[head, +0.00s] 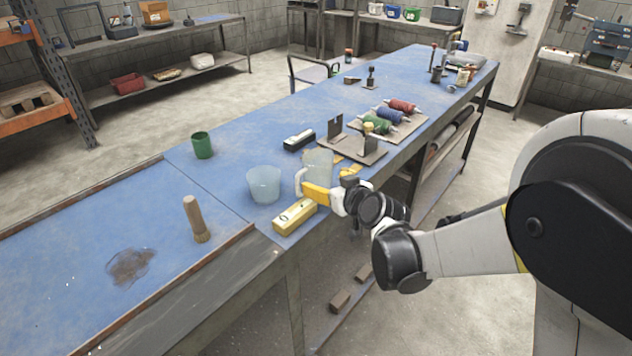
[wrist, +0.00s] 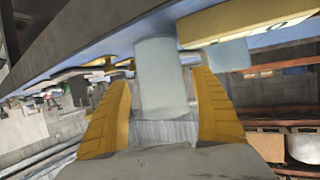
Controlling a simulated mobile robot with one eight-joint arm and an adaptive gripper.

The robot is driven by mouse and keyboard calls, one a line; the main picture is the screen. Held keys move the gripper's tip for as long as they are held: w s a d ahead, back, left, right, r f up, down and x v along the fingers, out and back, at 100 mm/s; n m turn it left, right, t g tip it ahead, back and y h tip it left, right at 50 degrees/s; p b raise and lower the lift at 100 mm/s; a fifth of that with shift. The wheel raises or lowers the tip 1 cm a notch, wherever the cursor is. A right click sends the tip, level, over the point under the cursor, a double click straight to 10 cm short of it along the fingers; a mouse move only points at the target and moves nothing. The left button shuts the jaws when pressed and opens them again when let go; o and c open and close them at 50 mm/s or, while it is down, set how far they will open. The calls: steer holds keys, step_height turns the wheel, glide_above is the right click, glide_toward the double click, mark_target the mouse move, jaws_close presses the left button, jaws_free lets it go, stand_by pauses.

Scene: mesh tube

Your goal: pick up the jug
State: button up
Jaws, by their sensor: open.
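The jug (head: 318,163) is a pale translucent vessel standing on the blue workbench. A light handle shows at its left in the head view. My gripper (head: 318,192), with yellow fingers, is at the bench's front edge, just in front of the jug and hiding its lower part. In the wrist view the jug (wrist: 158,58) shows as a pale cylinder between the two spread fingers of my gripper (wrist: 161,80). The fingers are open, one to each side of it in the picture. I cannot tell whether either touches it.
A translucent tub (head: 264,185) and a yellow spirit level (head: 295,216) lie close by on the left. A metal stand (head: 358,152) is just behind on the right.

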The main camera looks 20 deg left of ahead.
mark_target(312, 162)
steer(key=b+x, duration=0.1)
steer(key=x, duration=0.4)
steer(key=c, duration=1.1)
steer(key=shift+r, duration=0.2)
steer(key=shift+r+p, duration=0.3)
steer(key=shift+r, duration=0.4)
step_height(312, 162, up, 3)
steer(key=shift+f+p, duration=0.1)
steer(key=shift+p, duration=0.6)
steer(key=d+r+p, duration=0.1)
steer(key=d+r, duration=0.1)
steer(key=d, duration=0.2)
steer(key=d+r+p, duration=0.1)
steer(key=d+r, duration=0.1)
steer(key=d, duration=0.1)
steer(key=d+r+p, duration=0.2)
steer(key=d, duration=0.2)
steer(key=shift+s+d+r, duration=0.2)
steer(key=shift+d+r, duration=0.05)
steer(key=shift+d, duration=0.05)
